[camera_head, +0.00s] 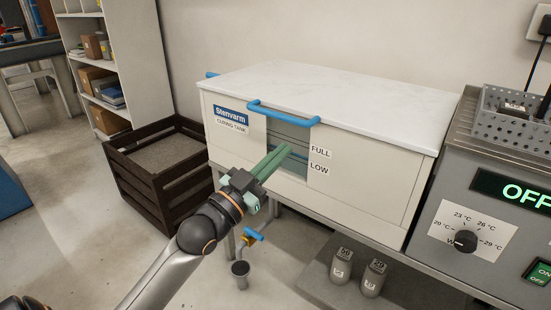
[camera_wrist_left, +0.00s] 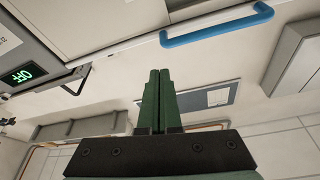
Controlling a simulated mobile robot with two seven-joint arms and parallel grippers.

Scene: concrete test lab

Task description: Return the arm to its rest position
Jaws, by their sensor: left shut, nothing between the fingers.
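My left gripper (camera_head: 272,162) comes in from the lower left in the head view. Its green fingers are shut together and empty, in front of the white curing tank (camera_head: 360,165) near its level window (camera_head: 290,143). I cannot tell whether the fingertips touch the tank. In the left wrist view the shut fingers (camera_wrist_left: 157,88) point up the picture, with the blue handle (camera_wrist_left: 217,24) beyond them to the right. The same blue handle (camera_head: 283,113) sits at the tank lid's front edge in the head view. The lid is down. My right gripper is in neither view.
A dark wooden crate (camera_head: 165,183) stands on the floor left of the tank. Weights (camera_head: 341,266) sit on the lower shelf. A valve (camera_head: 252,237) hangs below the tank.

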